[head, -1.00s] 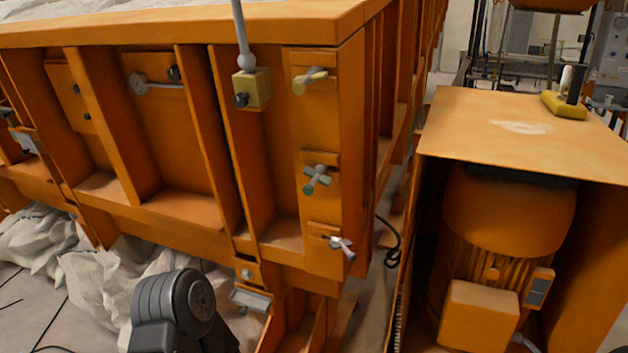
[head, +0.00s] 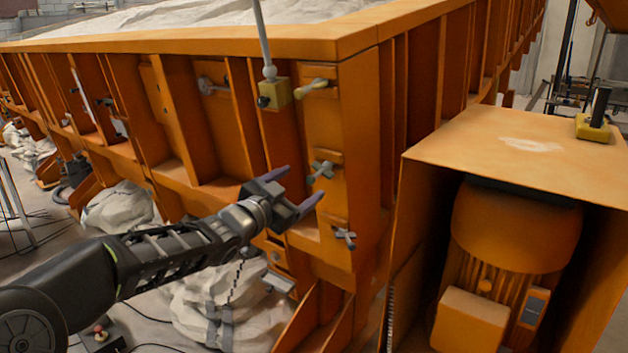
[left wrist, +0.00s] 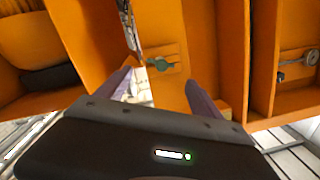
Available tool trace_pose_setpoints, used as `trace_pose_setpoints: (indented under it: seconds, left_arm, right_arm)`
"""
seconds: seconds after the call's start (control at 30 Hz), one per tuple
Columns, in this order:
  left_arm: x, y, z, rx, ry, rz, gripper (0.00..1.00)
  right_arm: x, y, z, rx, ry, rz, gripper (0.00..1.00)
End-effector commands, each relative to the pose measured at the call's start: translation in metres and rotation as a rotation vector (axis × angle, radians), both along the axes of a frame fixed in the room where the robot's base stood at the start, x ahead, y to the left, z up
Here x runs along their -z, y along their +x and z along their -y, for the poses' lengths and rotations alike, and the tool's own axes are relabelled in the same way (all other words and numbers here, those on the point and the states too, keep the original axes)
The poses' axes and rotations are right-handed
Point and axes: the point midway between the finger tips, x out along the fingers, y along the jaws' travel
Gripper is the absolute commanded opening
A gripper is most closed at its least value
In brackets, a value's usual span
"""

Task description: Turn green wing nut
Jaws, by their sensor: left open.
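The green wing nut (head: 321,171) sits on the orange corner post of the sandbed, between a yellow handle (head: 316,84) above and a grey wing nut (head: 344,236) below. It also shows in the left wrist view (left wrist: 160,64), ahead of the fingers near the middle. My left gripper (head: 302,187) is open and empty, with its purple fingers apart. In the head view its fingertips are just left of and below the green wing nut; no contact can be made out. My right gripper is not in view.
The orange sandbed wall (head: 180,130) with ribs runs to the left. A yellow block (head: 275,94) on a grey rod is above my gripper. An orange motor housing (head: 500,140) stands at the right. White sacks (head: 215,305) lie on the floor below.

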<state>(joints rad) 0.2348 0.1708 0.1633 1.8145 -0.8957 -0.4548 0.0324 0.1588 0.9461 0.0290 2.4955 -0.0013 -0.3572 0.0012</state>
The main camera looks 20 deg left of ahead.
Motion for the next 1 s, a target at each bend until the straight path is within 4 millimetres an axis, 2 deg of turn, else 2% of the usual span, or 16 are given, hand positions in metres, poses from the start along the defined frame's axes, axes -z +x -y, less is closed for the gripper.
trace_pose_setpoints:
  seconds: [0.33, 0.47, 0.8, 1.0]
  left_arm:
    - [0.001, 0.000, 0.002, 0.005, 0.001, -0.001, 0.76]
    - [0.001, 0.007, 0.004, 0.005, -0.001, -0.001, 0.76]
    - [0.001, 0.054, 0.019, 0.006, -0.002, -0.002, 0.76]
    - [0.001, 0.072, 0.024, 0.006, 0.000, -0.003, 0.76]
  right_arm:
    - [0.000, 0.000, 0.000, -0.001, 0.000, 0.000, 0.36]
    - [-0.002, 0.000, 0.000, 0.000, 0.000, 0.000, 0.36]
    - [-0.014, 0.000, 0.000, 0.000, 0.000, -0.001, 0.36]
    - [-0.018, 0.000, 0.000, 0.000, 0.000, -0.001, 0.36]
